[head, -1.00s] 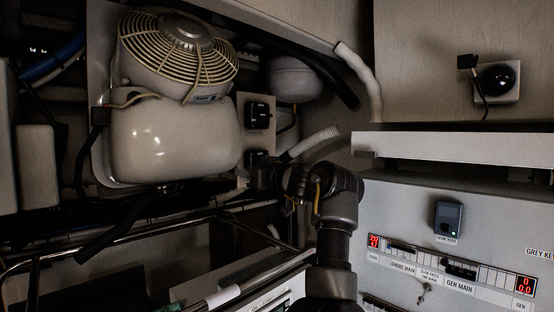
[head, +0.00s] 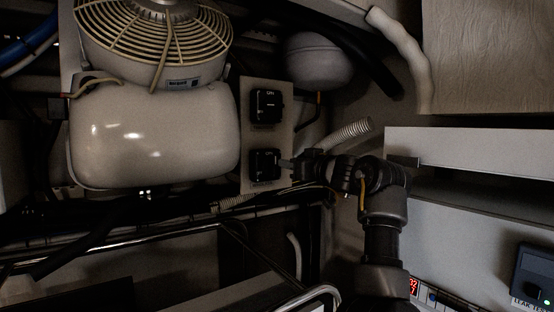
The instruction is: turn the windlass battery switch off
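A pale panel (head: 246,130) right of the white tank carries two black rotary switches, an upper switch (head: 267,106) and a lower switch (head: 265,164). Their labels are too small to read surely, so I cannot tell which is the windlass battery switch.
The white tank (head: 155,135) with a fan guard (head: 155,30) fills the left. A corrugated hose (head: 345,135) passes just above my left gripper. A metal rail (head: 120,240) crosses below. A white ledge (head: 470,148) is at right, close to my arm.

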